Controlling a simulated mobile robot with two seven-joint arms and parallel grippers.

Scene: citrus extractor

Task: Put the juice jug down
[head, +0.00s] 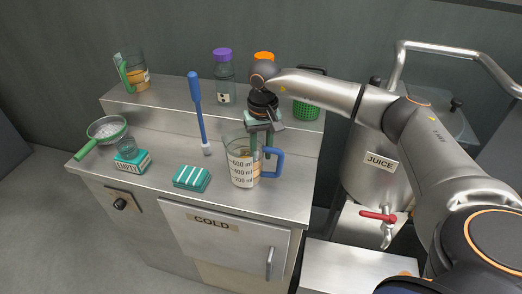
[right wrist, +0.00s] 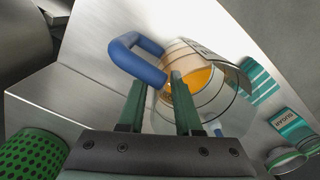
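A clear jug (head: 241,167) with a blue handle and printed ml marks stands upright on the counter, near its right end. In the right wrist view the jug (right wrist: 217,100) shows orange juice at its bottom, and its blue handle (right wrist: 138,62) points up and left. My right gripper (head: 262,148) is above the jug's handle side. Its two green fingers (right wrist: 158,88) are parted, with a clear gap between them, and overlap the jug's rim by the handle. I cannot tell whether either finger touches the glass. My left gripper is not in view.
A green-handled jug (head: 137,76), a purple-capped bottle (head: 224,83) and a green basket (head: 307,109) stand on the raised shelf. The JUICE tank (head: 366,185) is right.

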